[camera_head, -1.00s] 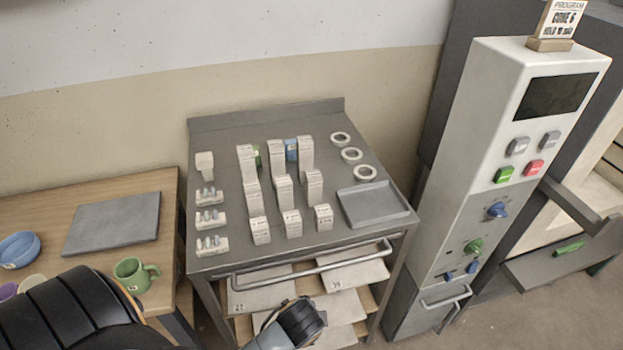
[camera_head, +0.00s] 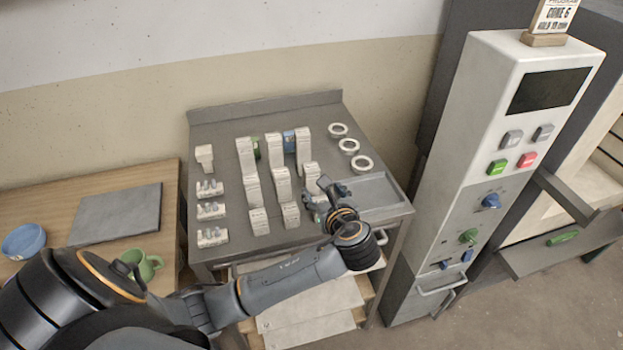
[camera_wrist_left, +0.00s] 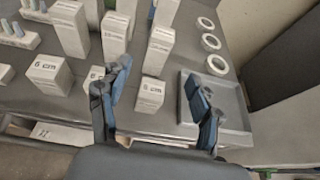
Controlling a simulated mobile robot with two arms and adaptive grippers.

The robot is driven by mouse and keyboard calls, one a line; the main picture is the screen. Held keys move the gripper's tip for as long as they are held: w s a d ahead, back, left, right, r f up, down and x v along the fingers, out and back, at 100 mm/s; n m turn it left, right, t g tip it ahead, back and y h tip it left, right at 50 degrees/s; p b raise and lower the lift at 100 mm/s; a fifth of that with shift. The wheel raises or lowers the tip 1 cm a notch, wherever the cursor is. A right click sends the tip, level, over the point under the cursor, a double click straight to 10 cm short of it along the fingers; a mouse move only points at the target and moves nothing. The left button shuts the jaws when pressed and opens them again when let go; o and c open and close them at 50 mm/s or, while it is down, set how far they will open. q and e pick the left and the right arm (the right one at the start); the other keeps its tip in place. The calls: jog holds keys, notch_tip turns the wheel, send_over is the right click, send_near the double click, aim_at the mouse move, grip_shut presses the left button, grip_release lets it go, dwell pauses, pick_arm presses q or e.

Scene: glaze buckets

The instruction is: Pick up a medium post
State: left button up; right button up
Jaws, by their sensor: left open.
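White block posts stand upright on the grey cart in three rows: tall at the back (camera_head: 245,154), medium in the middle and short in front (camera_head: 258,220). Medium posts stand at left (camera_head: 253,190), centre (camera_head: 281,183) and right (camera_head: 311,174). My left gripper (camera_head: 322,196) is open and empty above the cart's front right, near the right-hand posts. In the left wrist view, a short post marked 6 cm (camera_wrist_left: 150,95) shows between the open fingers (camera_wrist_left: 158,74), with a medium post (camera_wrist_left: 160,45) behind it. The gripper hides the right short post in the head view. My right gripper is not in view.
A grey tray (camera_head: 392,189) lies right of the posts, with white rings (camera_head: 349,146) behind it. Cone stands (camera_head: 211,211) line the cart's left side. A wooden table with a grey slab (camera_head: 117,214) and green mug (camera_head: 143,264) is left. A kiln control column (camera_head: 487,170) stands right.

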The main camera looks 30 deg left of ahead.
aim_at(313, 176)
pick_arm(q)
jog(key=p+x, duration=0.1)
jog(key=x, duration=0.7)
jog(key=shift+a, duration=0.1)
jog(key=shift+w+a+p, duration=0.3)
jog(key=shift+a, duration=0.05)
jog(key=p+x, duration=0.1)
jog(key=x, duration=0.2)
jog(key=shift+w+a+f, duration=0.1)
jog(key=shift+a+f, duration=0.05)
jog(key=shift+w+a+f, duration=0.3)
jog(key=c, duration=1.3)
jog(key=shift+r, duration=0.1)
grip_shut()
